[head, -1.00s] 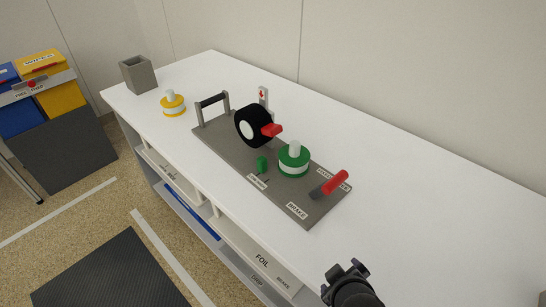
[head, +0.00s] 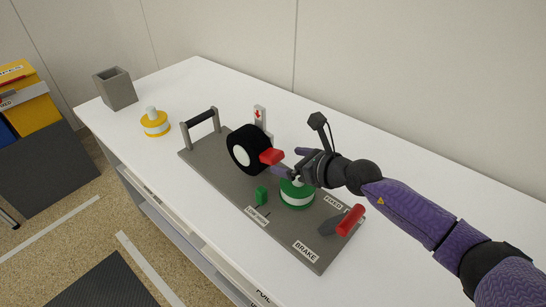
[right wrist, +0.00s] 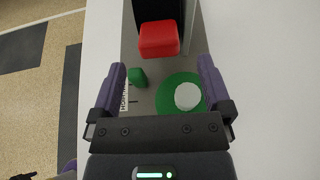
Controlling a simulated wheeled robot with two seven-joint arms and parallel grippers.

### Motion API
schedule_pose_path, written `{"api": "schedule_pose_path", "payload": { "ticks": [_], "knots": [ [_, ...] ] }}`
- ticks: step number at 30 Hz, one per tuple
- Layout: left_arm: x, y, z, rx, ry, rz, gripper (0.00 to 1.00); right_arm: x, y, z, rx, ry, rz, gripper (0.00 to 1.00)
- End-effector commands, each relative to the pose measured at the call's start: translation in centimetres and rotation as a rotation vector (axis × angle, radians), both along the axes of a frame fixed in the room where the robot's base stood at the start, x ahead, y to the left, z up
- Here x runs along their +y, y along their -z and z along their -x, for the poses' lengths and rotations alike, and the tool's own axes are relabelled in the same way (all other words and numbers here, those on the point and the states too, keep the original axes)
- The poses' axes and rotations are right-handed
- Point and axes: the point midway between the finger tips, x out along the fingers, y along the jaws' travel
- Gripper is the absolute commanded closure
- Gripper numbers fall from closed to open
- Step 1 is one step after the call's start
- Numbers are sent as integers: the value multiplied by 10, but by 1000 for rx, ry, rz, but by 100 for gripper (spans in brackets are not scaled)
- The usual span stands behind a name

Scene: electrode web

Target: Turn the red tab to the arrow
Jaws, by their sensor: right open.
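The red tab (head: 272,156) sticks out from the right side of the black wheel (head: 241,148), which has a white hub and stands on the grey plate. A small white sign with a red arrow (head: 258,114) stands behind the wheel. My right gripper (head: 288,164) is open beside the tab, above the green spool. In the right wrist view the red tab (right wrist: 158,39) lies ahead of and between the two fingers, apart from them. My left gripper is not in view.
The grey plate (head: 215,170) also carries a green and white spool (head: 297,194), a small green block (head: 261,195), a red brake lever (head: 350,220) and a black-barred handle (head: 201,117). A yellow spool (head: 154,123) and grey box (head: 115,89) stand at the left.

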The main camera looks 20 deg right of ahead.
Motion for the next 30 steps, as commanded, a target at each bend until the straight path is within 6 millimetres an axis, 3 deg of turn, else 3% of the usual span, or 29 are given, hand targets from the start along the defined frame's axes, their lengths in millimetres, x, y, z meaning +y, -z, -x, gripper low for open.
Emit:
{"api": "schedule_pose_path", "payload": {
  "ticks": [1,7,18,20,30],
  "knots": [
    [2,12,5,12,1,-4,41,6,10,-10,-1,0,-3,0],
    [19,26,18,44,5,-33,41,22,21,-36,0,0,-6,0],
    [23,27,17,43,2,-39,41,26,20,-43,-1,0,-6,0],
    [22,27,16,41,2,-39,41,26,20,-42,-1,0,-6,11],
    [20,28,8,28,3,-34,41,26,20,-42,-1,0,-7,83]
  ]
}}
